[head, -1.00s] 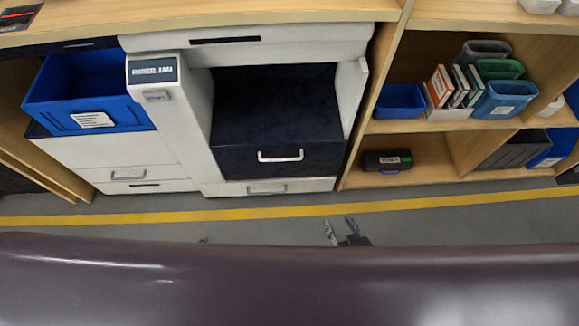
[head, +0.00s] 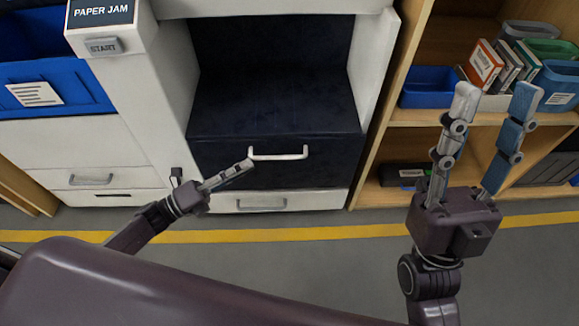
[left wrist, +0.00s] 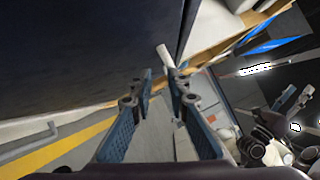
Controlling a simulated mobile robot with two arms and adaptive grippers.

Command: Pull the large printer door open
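The large printer door is a dark front panel (head: 325,165) low on the white printer, with a white bar handle (head: 290,156). It looks shut. My left gripper (head: 246,166) points at the handle's left end, its fingertips close by. In the left wrist view the two fingers of this gripper (left wrist: 161,74) are apart, and the white handle (left wrist: 164,54) shows just past the tips. I cannot tell if they touch it. My right gripper (head: 497,92) is raised, open and empty, in front of the shelf at the right.
A white pillar with a "PAPER JAM" display (head: 101,12) and START button (head: 103,46) stands left of the door. A blue tray (head: 50,88) is further left. The wooden shelf (head: 392,140) holds bins and boxes. The floor with a yellow line (head: 310,234) is clear.

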